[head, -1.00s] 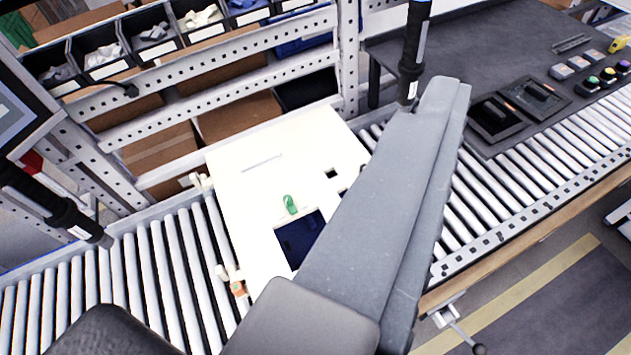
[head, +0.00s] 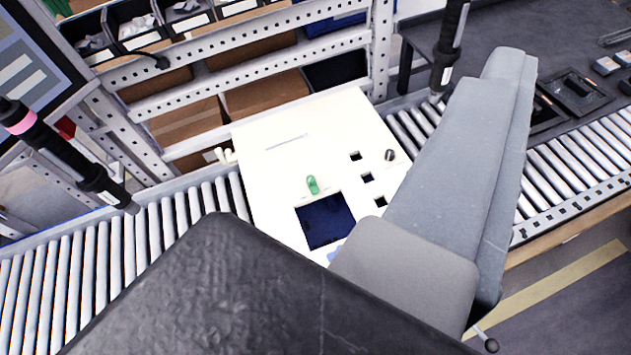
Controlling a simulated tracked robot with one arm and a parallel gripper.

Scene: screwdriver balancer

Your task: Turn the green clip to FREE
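The green clip (head: 312,185) is a small upright-looking piece on the white panel (head: 270,165), just above the panel's dark blue square opening (head: 325,220). Any lettering beside it is too small to read, so I cannot tell its setting. I see no gripper fingers in the head view. Grey and black parts of my own arm fill the bottom and right of the picture and cover the panel's lower right. Nothing of mine is seen touching the clip.
The panel lies on a roller conveyor (head: 150,250). A black screwdriver (head: 70,155) hangs at left and another (head: 448,50) at upper right, beside my arm. A perforated metal rack (head: 240,45) with bins and cardboard boxes (head: 265,100) stands behind. A dark workbench (head: 500,30) is at upper right.

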